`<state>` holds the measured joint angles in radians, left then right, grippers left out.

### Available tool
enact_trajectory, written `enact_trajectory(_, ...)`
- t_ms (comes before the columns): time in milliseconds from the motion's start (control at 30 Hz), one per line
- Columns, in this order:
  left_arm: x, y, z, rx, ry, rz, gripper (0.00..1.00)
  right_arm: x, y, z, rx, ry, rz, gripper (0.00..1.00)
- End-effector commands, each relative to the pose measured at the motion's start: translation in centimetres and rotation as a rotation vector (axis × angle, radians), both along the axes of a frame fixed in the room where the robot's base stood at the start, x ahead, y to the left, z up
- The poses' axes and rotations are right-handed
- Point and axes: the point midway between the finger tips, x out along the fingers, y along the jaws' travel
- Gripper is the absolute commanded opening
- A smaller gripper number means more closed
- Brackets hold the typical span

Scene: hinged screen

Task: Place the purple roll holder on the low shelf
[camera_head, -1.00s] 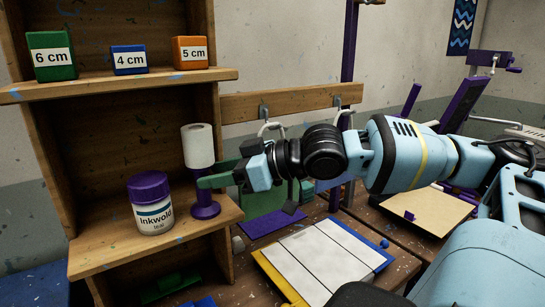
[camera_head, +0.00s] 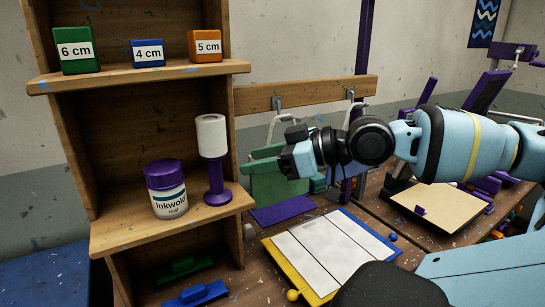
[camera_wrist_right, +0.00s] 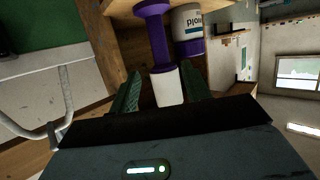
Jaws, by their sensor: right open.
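The purple roll holder (camera_head: 216,180) stands upright on the wooden shelf (camera_head: 130,236) below the one with the cubes. It carries a white paper roll (camera_head: 211,134) on top. My right gripper (camera_head: 247,163) is open and empty, to the right of the holder and apart from it. In the right wrist view, the holder's purple stem (camera_wrist_right: 155,38) and the white roll (camera_wrist_right: 168,84) show between and beyond the green fingers (camera_wrist_right: 163,80). My left gripper is not in view.
A purple-lidded Inkwold jar (camera_head: 167,190) stands left of the holder on the same shelf. Green, blue and orange cubes (camera_head: 147,53) sit on the shelf above. A board with white panels (camera_head: 325,250) lies on the bench. A hook rail (camera_head: 310,92) runs behind my right gripper.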

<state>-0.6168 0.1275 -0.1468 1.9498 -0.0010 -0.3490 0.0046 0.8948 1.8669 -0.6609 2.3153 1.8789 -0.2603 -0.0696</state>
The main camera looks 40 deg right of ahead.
Motion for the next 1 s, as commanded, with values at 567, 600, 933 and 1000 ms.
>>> enact_trajectory(567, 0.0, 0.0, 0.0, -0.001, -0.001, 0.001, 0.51, -1.8, -1.1, 0.6, 0.003, -0.002, -0.001, 0.48)
enact_trajectory(600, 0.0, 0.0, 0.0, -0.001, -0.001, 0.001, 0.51, -1.8, -1.1, 0.6, 0.003, -0.002, -0.001, 0.48)
enact_trajectory(933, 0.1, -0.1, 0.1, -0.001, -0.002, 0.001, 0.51, -1.7, -1.1, 0.6, 0.003, -0.002, -0.001, 0.48)
enact_trajectory(1000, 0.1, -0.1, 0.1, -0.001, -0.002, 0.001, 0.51, -1.7, -1.1, 0.6, 0.003, -0.002, -0.001, 0.48)
